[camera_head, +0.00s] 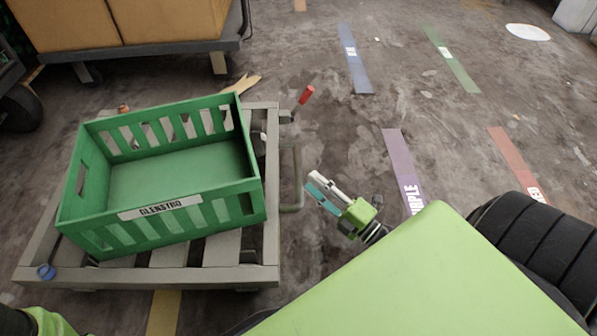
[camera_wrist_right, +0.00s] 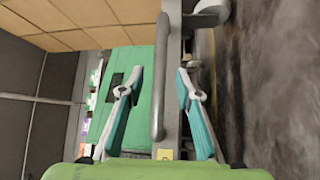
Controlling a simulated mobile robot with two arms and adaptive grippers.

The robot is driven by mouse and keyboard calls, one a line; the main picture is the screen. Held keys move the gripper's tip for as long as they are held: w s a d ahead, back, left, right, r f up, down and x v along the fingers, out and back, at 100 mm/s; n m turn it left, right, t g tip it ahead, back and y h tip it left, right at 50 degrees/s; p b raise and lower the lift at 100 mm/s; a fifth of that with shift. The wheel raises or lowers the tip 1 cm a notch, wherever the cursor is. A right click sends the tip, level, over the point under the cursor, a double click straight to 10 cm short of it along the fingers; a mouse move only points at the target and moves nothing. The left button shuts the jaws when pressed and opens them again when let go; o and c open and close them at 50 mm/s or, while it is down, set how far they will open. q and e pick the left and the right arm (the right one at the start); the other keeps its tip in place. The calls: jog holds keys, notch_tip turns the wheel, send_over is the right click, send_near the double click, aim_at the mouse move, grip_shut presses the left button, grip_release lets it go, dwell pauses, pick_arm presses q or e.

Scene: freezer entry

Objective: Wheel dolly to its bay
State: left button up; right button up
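The dolly (camera_head: 271,225) is a grey slatted platform at the left of the head view. It carries an empty green crate (camera_head: 160,215) with a white label reading something like GLENSTRO. A grey U-shaped handle (camera_head: 292,208) sticks out from its right side. My right gripper (camera_head: 317,185) is open, just right of the handle. In the right wrist view the handle bar (camera_wrist_right: 160,80) stands upright between the spread fingers of the gripper (camera_wrist_right: 158,80), with gaps on both sides.
A red-tipped lever (camera_head: 305,95) is at the dolly's far right corner. Blue (camera_head: 355,60), green (camera_head: 453,62), purple (camera_head: 401,165) and red (camera_head: 517,160) floor strips lie to the right. A cart with cartons (camera_head: 125,25) stands behind the dolly. The floor between is mostly clear.

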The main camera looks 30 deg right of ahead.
aim_at(299, 171)
jog(key=b+x, duration=0.2)
jog(key=x, duration=0.4)
jog(key=shift+w+a, duration=0.1)
jog(key=shift+w, duration=0.2)
grip_shut()
